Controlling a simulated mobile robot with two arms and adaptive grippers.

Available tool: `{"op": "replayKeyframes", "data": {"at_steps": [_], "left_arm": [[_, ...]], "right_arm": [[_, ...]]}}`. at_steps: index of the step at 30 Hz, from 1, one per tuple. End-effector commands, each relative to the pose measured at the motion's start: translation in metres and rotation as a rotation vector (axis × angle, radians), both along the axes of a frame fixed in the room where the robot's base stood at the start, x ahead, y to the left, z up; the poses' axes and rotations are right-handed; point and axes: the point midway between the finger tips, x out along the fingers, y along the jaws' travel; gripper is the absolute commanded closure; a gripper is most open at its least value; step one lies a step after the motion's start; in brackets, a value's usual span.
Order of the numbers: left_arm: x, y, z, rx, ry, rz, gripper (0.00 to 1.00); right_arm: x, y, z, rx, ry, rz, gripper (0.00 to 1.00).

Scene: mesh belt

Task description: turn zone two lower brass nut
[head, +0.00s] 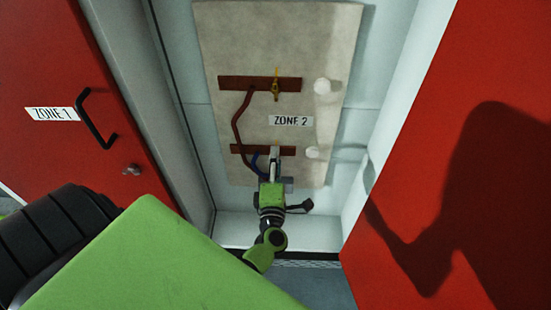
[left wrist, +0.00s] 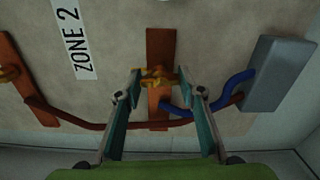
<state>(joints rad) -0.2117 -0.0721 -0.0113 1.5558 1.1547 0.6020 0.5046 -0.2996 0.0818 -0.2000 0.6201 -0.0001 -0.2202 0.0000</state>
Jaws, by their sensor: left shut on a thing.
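The zone two lower brass nut (left wrist: 157,77) sits on the lower brown bar (head: 241,149) of the beige panel, below the ZONE 2 label (head: 290,121). My left gripper (head: 274,151) reaches up to this bar and mostly hides the nut in the head view. In the left wrist view the fingertips stand on either side of the nut, shut on it. The upper brass nut (head: 276,87) is on the upper brown bar (head: 230,83), clear of the gripper. My right gripper is not in view.
A blue cable (left wrist: 235,88) runs beside the gripper to a grey box (left wrist: 278,75). White knobs (head: 322,86) stick out at the right.

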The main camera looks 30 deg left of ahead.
Motion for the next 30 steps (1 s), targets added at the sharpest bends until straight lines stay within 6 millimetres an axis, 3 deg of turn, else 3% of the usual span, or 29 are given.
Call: {"op": "replayKeyframes", "data": {"at_steps": [16, 17, 18, 30], "left_arm": [[-0.0001, -0.0008, -0.0014, 0.021, 0.016, -0.002, 0.86], [-0.0001, -0.0008, -0.0014, 0.021, 0.016, -0.002, 0.59], [-0.0001, -0.0008, -0.0014, 0.021, 0.016, -0.002, 0.49], [-0.0027, -0.0017, -0.0009, 0.021, 0.015, -0.001, 0.47]], "right_arm": [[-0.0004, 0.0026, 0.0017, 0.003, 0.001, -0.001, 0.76], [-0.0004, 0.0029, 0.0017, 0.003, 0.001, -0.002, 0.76], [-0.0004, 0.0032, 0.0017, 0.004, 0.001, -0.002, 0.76], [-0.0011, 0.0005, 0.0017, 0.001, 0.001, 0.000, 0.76]]}}
